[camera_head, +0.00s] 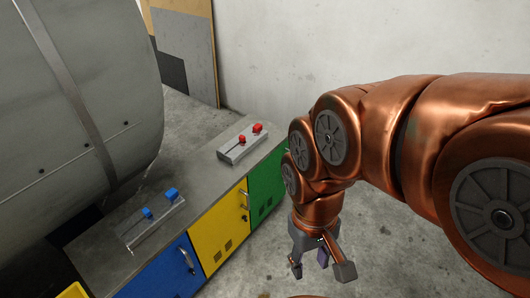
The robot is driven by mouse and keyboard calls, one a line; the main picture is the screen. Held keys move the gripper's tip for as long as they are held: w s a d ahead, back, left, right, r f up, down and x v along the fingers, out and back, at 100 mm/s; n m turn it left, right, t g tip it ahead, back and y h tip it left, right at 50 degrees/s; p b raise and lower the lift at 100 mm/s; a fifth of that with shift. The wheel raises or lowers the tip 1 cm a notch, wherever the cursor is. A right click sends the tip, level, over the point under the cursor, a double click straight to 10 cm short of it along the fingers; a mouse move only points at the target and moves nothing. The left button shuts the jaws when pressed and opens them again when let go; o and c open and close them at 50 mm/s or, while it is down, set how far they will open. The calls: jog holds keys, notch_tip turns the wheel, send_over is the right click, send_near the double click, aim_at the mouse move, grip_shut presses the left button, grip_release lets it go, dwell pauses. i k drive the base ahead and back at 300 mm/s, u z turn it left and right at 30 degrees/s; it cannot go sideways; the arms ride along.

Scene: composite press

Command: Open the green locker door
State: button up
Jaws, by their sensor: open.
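The green locker door (265,187) is at the right end of a row of locker doors under a grey counter. It looks closed, and its right part is hidden behind my arm. I cannot make out its handle. My gripper (308,272) points down in front of the lockers, right of and nearer than the green door. Its fingers are apart and hold nothing. It does not appear to touch the door.
A yellow door (220,228) and a blue door (165,275) with metal handles stand left of the green one. The counter (190,175) bears a red-knobbed panel (243,143) and a blue-knobbed panel (152,221). A large grey cylinder (75,90) fills the left. Concrete floor (375,262) is clear.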

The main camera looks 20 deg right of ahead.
aim_at(266, 187)
jog(key=z, duration=0.5)
jog(key=i, duration=0.85)
jog(key=u, duration=0.5)
